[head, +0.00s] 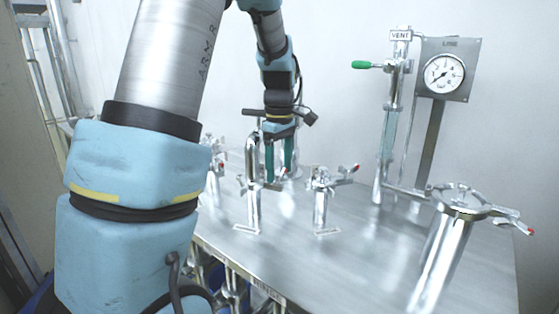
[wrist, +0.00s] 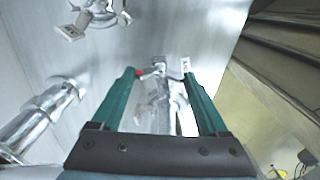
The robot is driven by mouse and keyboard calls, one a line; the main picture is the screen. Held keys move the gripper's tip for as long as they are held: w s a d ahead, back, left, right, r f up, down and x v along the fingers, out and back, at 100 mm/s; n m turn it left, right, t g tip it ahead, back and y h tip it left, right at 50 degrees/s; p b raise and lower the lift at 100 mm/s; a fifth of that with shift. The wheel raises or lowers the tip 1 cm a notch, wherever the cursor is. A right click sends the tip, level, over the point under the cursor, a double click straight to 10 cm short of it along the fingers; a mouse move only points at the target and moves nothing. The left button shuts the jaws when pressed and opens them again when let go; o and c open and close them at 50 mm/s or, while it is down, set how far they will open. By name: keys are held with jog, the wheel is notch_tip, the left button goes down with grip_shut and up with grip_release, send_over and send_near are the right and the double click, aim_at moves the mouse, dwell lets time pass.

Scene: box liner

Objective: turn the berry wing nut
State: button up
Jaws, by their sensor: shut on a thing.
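The berry wing nut shows as a small red tip (wrist: 139,72) against the left fingertip. The fingers are shut on it. The rest of the wing nut is bright metal and hard to tell from the clamp. In the head view the fingers largely hide it.
A similar clamped post (head: 321,205) stands just right of my gripper, and a larger capped one (head: 440,250) at the front right. A gauge (head: 444,74) and a green-handled valve (head: 368,65) rise behind. The table (head: 375,260) is bare between the posts.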

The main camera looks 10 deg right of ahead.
aim_at(279, 171)
jog(key=shift+r+n+p, duration=0.1)
jog(key=shift+n+p, duration=1.1)
jog(key=shift+n, duration=0.8)
jog(key=o, duration=1.1)
notch_tip(279, 171, up, 11)
jog(key=shift+f+b, duration=0.15)
jog(key=shift+b, duration=0.75)
jog(key=shift+s, duration=0.1)
